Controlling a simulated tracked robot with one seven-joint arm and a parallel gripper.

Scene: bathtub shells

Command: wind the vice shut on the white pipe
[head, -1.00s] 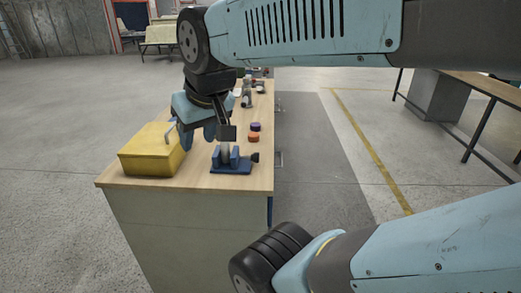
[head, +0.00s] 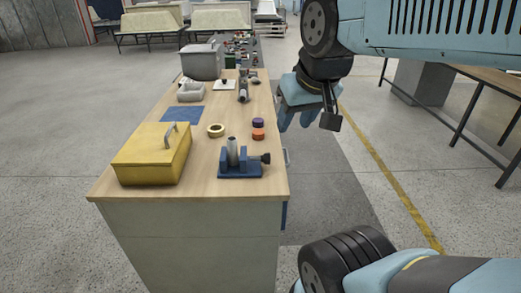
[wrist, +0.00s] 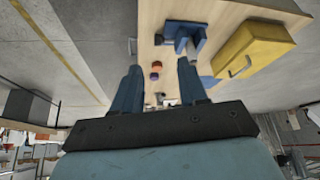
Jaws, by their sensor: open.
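The blue vice (head: 240,170) stands near the front right corner of the bench. The pipe (head: 232,152), pale grey to white, stands upright between its jaws; I cannot tell whether the jaws touch it. The vice's dark handle (head: 265,158) sticks out on the right side. My gripper (head: 293,125) is off the bench's right edge, to the right of the vice and apart from it. Its two blue fingers are spread and empty. In the wrist view the vice (wrist: 184,36) shows beyond the fingertips, with the pipe (wrist: 192,52) partly behind a finger.
A yellow toolbox (head: 150,158) with a raised handle stands left of the vice. A tape roll (head: 216,130), a purple puck (head: 257,122) and an orange puck (head: 257,135) lie behind the vice. A grey bin (head: 201,62) stands farther back.

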